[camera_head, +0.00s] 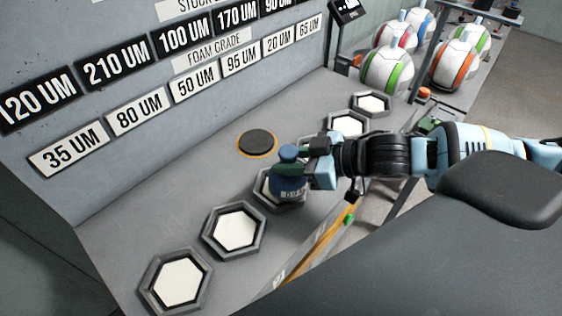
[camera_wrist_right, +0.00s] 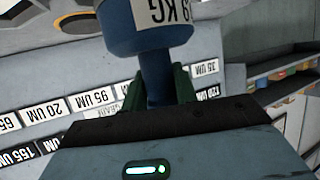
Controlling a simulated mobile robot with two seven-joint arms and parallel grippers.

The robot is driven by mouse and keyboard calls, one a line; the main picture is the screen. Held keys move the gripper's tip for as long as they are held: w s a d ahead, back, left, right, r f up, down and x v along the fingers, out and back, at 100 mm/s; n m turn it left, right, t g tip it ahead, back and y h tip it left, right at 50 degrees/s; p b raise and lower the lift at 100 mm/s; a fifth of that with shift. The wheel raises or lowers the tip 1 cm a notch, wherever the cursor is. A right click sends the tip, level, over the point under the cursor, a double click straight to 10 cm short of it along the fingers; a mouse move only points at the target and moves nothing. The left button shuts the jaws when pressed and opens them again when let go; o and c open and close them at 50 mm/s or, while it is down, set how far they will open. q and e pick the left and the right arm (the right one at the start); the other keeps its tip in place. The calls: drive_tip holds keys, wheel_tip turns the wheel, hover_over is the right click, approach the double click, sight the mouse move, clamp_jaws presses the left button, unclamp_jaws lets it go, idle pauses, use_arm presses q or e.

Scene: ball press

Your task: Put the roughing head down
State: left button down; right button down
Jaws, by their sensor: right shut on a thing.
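A dark blue roughing head (camera_head: 290,183) with a narrow neck, a round top and a white label stands upright over a hexagonal holder (camera_head: 262,199) on the grey bench. My right gripper (camera_head: 305,165) reaches in from the right and is shut on its neck. In the right wrist view, the green-tipped fingers (camera_wrist_right: 158,90) clasp the neck, and the wide body of the roughing head (camera_wrist_right: 150,30) shows a label ending in "9 KG". Whether its base touches the holder is hidden. My left gripper is not in view.
Other hexagonal holders with white pads lie empty in the row, nearer (camera_head: 234,230) and farther (camera_head: 348,123). A black disc with an orange rim (camera_head: 257,142) lies behind. Grade labels (camera_head: 110,62) line the wall. Balls (camera_head: 388,71) sit on a rack at the back right.

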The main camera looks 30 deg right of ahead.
drive_tip(key=shift+w, duration=1.25)
drive_tip(key=shift+w+r, duration=0.1)
drive_tip(key=shift+w, duration=0.1)
drive_tip(key=shift+w+f, duration=0.1)
drive_tip(key=shift+f, duration=1.7)
drive_tip(key=shift+f, duration=0.15)
drive_tip(key=c, duration=1.1)
unclamp_jaws()
drive_tip(key=shift+f, duration=0.15)
